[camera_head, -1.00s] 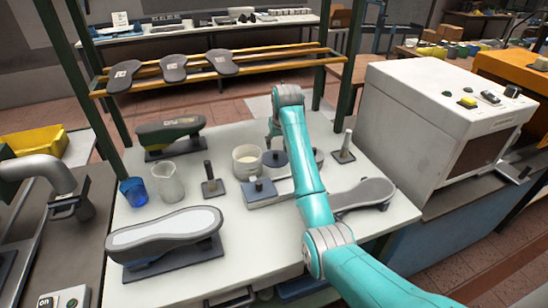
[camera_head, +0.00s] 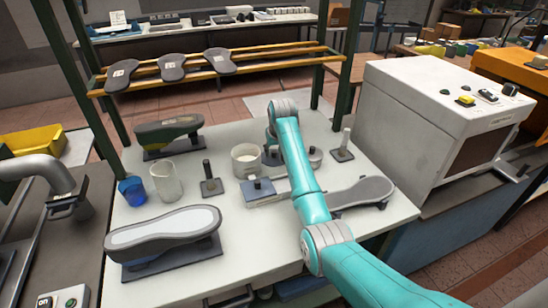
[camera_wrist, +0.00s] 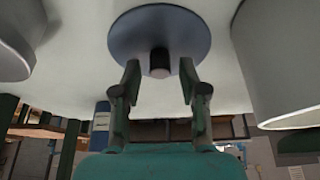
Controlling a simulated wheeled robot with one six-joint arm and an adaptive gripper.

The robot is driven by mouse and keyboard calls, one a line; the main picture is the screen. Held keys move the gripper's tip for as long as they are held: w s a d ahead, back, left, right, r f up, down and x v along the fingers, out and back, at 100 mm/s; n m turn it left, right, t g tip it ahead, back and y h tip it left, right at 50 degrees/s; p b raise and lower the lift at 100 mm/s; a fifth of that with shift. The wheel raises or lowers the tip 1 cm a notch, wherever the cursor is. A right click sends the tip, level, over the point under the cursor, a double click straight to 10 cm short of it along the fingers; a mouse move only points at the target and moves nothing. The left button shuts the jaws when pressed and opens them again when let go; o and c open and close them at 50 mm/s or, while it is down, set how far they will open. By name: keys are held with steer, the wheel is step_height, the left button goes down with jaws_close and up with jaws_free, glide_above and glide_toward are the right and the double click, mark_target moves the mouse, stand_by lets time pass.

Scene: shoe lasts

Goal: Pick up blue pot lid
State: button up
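The blue pot lid (camera_wrist: 160,30) is a round, blue-grey disc with a dark knob (camera_wrist: 159,63) in the wrist view. My gripper (camera_wrist: 160,75) is open, its fingers spread to either side of the knob with gaps visible. The lid is in front of the fingertips, and I see no grip on it. In the head view, a sliver of the lid (camera_head: 269,158) shows beside the white pot (camera_head: 246,160); my arm hides the rest and my gripper.
A knobbed blue-grey piece (camera_head: 258,189), a dark post (camera_head: 208,180) and a pale post (camera_head: 344,147) stand nearby. A shoe last (camera_head: 165,229) lies in front. White shapes flank the wrist view.

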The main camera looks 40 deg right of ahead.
jaws_close()
